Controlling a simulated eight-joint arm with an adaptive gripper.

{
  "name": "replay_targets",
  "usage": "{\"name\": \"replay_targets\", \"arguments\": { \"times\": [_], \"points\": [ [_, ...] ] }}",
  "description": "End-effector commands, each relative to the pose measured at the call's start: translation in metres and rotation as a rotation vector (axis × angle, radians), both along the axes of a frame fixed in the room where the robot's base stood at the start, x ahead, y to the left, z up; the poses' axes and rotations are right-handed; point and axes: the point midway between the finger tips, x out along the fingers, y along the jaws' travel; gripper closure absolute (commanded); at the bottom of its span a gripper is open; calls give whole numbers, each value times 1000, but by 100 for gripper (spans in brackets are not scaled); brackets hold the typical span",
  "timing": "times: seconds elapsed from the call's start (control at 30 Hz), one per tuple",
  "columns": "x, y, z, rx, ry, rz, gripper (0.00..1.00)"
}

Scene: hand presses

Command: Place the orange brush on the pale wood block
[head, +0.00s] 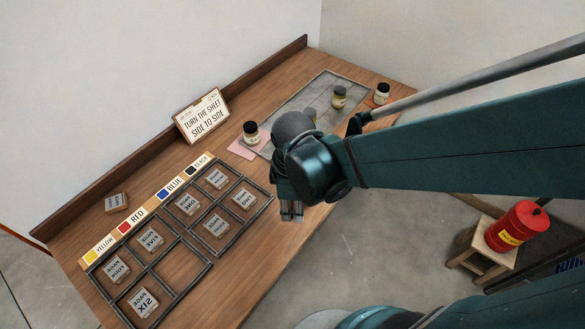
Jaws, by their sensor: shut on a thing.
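My gripper (291,217) points down over the right front part of the table, to the right of the black frame. Its fingers are close together on something small and greyish that I cannot make out. I see no orange brush in this view. I cannot tell which thing is the pale wood block. Several small pale blocks with dark lettering sit in the frame's compartments, such as one marked SIX (143,301). A similar loose block (116,202) lies at the left, behind the colour strip.
The black compartment frame (189,239) covers the table's left front, with an empty compartment near its front. A colour-name strip (148,208) runs behind it. A sign (202,115), lidded jars (251,133) and a grey sheet (318,93) stand or lie further back. A red can (517,227) stands on a stool.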

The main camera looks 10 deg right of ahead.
Motion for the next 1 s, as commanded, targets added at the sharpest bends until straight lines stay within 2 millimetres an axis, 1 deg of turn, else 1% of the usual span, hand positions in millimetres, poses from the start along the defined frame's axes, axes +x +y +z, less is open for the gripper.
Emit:
{"name": "replay_targets", "arguments": {
  "times": [0.17,0.5,0.6,0.7,0.8,1.0],
  "points": [
    [22,-5,8,0,0,33,93],
    [86,-26,25,0,-1,147,93],
    [102,-32,29,0,-2,178,93],
    [113,-37,31,0,-2,200,93],
    [119,-40,32,0,-2,214,93],
    [122,-42,31,0,-2,221,93]
  ]
}}
